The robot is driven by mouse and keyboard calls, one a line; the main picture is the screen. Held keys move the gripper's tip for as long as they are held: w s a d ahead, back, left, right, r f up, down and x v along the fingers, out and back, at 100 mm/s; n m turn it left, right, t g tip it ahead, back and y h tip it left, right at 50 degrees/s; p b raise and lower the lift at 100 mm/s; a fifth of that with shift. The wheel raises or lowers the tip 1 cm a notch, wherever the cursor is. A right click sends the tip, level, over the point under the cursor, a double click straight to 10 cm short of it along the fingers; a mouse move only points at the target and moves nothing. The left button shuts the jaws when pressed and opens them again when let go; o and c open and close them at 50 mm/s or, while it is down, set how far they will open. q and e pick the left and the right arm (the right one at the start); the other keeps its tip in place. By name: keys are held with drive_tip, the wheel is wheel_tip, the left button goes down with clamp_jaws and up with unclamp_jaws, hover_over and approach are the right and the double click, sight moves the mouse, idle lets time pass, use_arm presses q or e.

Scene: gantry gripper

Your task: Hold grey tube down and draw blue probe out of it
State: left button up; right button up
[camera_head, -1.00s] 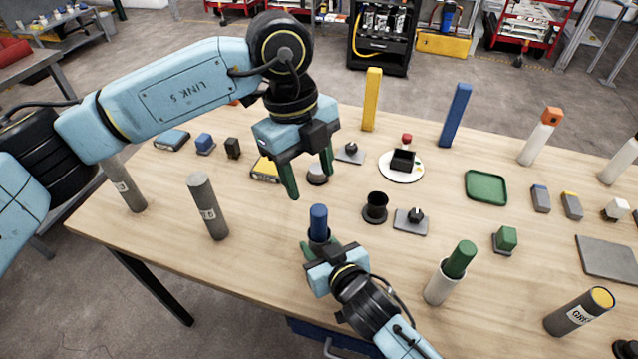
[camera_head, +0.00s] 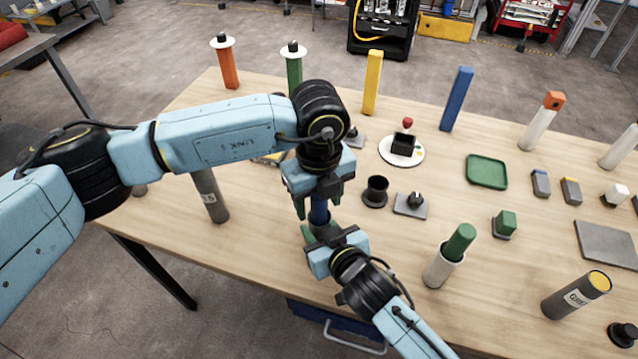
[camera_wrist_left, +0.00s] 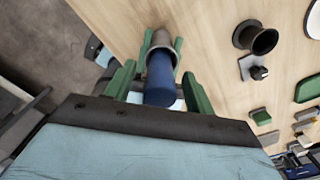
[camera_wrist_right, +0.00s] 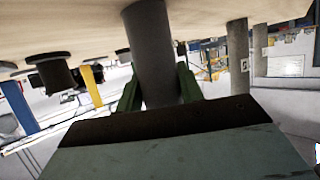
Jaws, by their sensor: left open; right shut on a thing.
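The blue probe (camera_head: 319,210) stands upright out of the grey tube (camera_wrist_left: 163,42) near the table's front edge. My right gripper (camera_head: 322,238) is shut on the grey tube low down; the right wrist view shows the tube (camera_wrist_right: 152,55) between its green fingers. My left gripper (camera_head: 318,208) is above it, pointing down, with its fingers on either side of the probe's upper part. In the left wrist view the open fingers flank the blue probe (camera_wrist_left: 160,80), with a gap visible. In the head view most of the tube is hidden by my right gripper.
A grey tube (camera_head: 210,195) stands to the left. A black cup (camera_head: 376,191) and a small knob plate (camera_head: 411,205) lie behind.

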use_arm(q)
drive_tip(key=shift+f, duration=0.3)
clamp_jaws()
drive_tip(key=shift+r, duration=0.1)
drive_tip(key=shift+r, duration=1.5)
drive_tip(key=shift+r, duration=0.1)
drive_tip(key=shift+r, duration=1.4)
